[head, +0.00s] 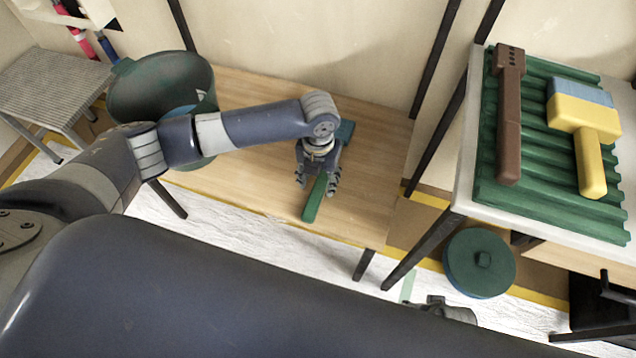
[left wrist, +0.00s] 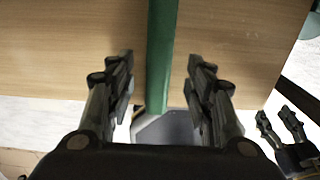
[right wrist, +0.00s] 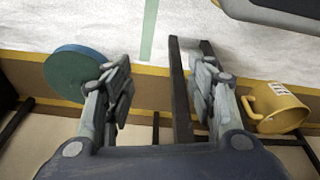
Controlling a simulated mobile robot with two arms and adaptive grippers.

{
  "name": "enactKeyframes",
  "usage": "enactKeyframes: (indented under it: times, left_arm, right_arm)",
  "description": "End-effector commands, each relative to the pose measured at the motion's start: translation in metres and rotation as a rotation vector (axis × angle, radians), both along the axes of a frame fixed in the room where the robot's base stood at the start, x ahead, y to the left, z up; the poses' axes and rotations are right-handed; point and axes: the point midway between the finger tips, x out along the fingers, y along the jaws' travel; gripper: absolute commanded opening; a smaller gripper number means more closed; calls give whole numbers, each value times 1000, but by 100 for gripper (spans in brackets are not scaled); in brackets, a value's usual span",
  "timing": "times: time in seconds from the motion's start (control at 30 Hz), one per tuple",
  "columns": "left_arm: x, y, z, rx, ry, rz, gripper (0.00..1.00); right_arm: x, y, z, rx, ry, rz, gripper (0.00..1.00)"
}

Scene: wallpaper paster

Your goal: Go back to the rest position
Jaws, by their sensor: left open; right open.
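My left gripper (head: 318,182) is over the wooden table in the head view, open, with its fingers on either side of a green handle. The green-handled tool (head: 314,200) lies on the table, and a teal part of it (head: 346,131) shows beyond the gripper. In the left wrist view, the green handle (left wrist: 161,60) runs between the spread fingers (left wrist: 161,82), with gaps on both sides. My right gripper (head: 446,309) shows partly near the bottom of the head view. In the right wrist view its fingers (right wrist: 164,88) are apart with nothing held.
A green bucket (head: 165,88) stands at the wooden table's (head: 365,185) left end. The right table (head: 468,150) bears a ridged green board with a brown tool and a yellow-handled brush (head: 591,160). A round green object (head: 470,272) and a yellow mug (right wrist: 281,112) are lower down.

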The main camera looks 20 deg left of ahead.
Motion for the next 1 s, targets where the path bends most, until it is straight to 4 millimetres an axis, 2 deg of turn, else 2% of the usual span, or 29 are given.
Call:
enactKeyframes:
  times: [0.1,0.3,0.47,0.7,0.77,0.87,1.0]
  left_arm:
    - [2,0,25,0,-4,0,48]
    - [1,0,51,1,-2,0,48]
    - [0,0,58,1,0,1,48]
    - [-2,-2,58,-4,0,9,48]
    - [-7,-9,55,-18,0,33,48]
    - [-22,-30,50,-67,-4,130,48]
    - [-51,-67,45,-179,-4,391,48]
  right_arm:
    - [-7,-1,-15,-2,12,2,51]
    - [-15,-2,-34,-2,20,4,51]
    - [-18,-2,-40,-2,23,5,51]
    - [-19,-2,-41,-1,23,5,51]
    - [-19,-2,-41,-1,23,5,51]
    - [-19,-2,-41,-1,23,5,51]
    - [-19,-2,-41,-1,23,5,51]
